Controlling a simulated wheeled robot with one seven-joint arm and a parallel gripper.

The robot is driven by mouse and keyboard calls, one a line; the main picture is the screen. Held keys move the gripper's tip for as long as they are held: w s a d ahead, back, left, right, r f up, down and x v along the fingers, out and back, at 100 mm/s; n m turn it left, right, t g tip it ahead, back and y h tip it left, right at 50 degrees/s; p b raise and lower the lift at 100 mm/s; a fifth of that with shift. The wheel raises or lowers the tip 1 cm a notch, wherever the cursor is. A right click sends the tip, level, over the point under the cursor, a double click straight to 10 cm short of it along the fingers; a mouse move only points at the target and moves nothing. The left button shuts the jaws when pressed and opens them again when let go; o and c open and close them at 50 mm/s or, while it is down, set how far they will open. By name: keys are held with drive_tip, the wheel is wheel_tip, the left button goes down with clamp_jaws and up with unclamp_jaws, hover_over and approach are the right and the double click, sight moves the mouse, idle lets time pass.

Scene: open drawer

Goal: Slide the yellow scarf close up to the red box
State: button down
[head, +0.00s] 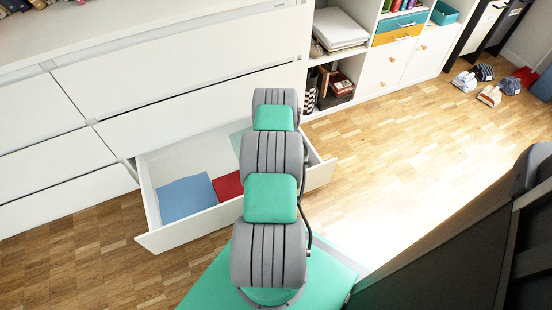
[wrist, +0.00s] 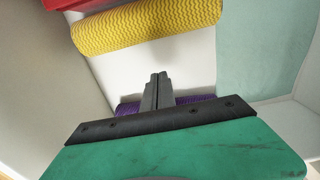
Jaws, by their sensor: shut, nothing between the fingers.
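The yellow scarf (wrist: 148,26) is a ribbed roll lying across the upper part of the wrist view. The red box (wrist: 78,4) shows only as a strip at the top left edge of that view, just beyond the scarf; a narrow pale gap seems to lie between them. My gripper (wrist: 157,78) is shut and empty, its tips pointing at the bare drawer floor on the near side of the scarf, apart from it. In the head view the red box (head: 228,186) lies in the open drawer, partly behind my arm. The scarf and gripper are hidden there.
A purple roll (wrist: 190,100) lies behind my fingers. A pale green flat thing (wrist: 262,45) lies to the right. A blue flat thing (head: 187,199) fills the drawer's left part. The drawer's front wall (head: 190,232) and sides enclose the space.

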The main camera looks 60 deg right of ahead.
wheel_tip(320, 180, down, 4)
drive_tip(key=shift+f+b, duration=0.25)
drive_tip(key=shift+b, duration=0.5)
drive_tip(key=w+a, duration=0.1)
drive_tip(key=a+r, duration=0.1)
drive_tip(key=shift+w+a, duration=0.3)
drive_tip(key=shift+w, duration=0.05)
drive_tip(key=shift+w+a, duration=0.2)
drive_tip(key=shift+a, duration=0.25)
drive_tip(key=shift+w+a, duration=0.5)
drive_tip(key=shift+a, duration=0.3)
